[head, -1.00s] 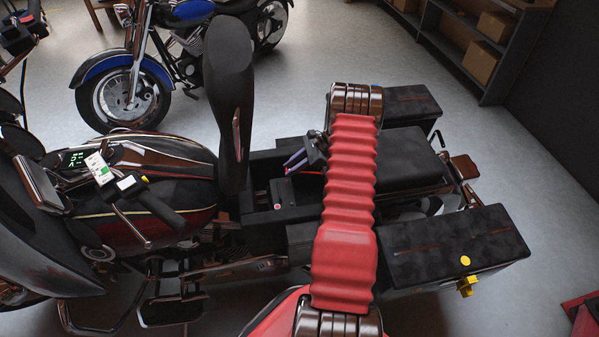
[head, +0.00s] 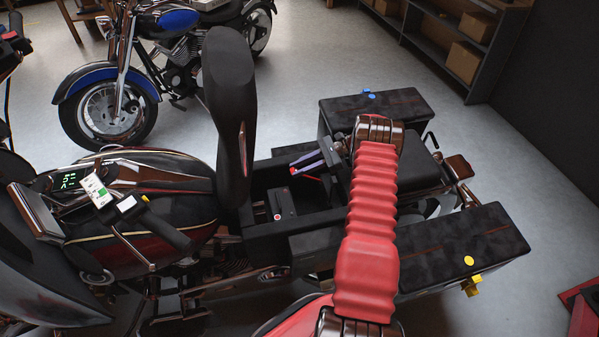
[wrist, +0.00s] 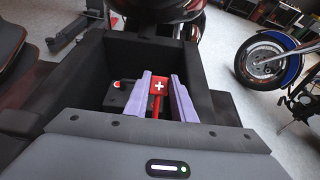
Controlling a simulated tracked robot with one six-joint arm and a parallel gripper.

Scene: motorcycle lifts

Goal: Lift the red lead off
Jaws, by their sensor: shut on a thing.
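The red lead (wrist: 159,87) ends in a red block with a white plus sign, and its red cable runs down between my fingers. My gripper (wrist: 160,92) has two lavender fingers shut on this block. In the head view my gripper (head: 296,166) is over the open black bay under the raised seat, and the lead (head: 314,179) shows as a thin red strip. The dark battery (head: 285,203) sits in the bay with a red-topped post (head: 277,217) bare. The block is apart from that post, which also shows in the wrist view (wrist: 117,85).
The raised seat (head: 230,100) stands upright left of my gripper. Black side cases (head: 455,250) and (head: 378,113) flank the rear. The bay's walls (wrist: 190,65) surround the battery. A blue motorcycle (head: 150,70) stands behind, with open floor between.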

